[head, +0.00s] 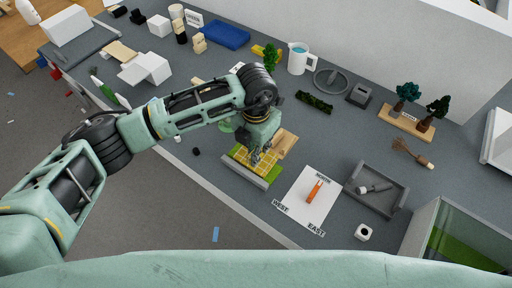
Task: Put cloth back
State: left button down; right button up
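A yellow checked cloth (242,154) lies by the front edge of the grey table, beside a light wooden board and a low grey edge piece with green on it. My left gripper (256,158) points down right over the cloth and hides part of it. Its fingers are small and dark here, so I cannot tell whether they are open, shut or touching the cloth. My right gripper is not in view.
A white sheet (301,207) with an orange piece (314,190) and direction labels lies to the right. A grey tray (400,193) holds a small tool. Behind stand a white jug (298,58), a dark green hedge strip (314,102) and small trees (407,92).

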pick_arm(q)
jog(key=shift+f, duration=0.2)
jog(key=c, duration=1.6)
grip_release()
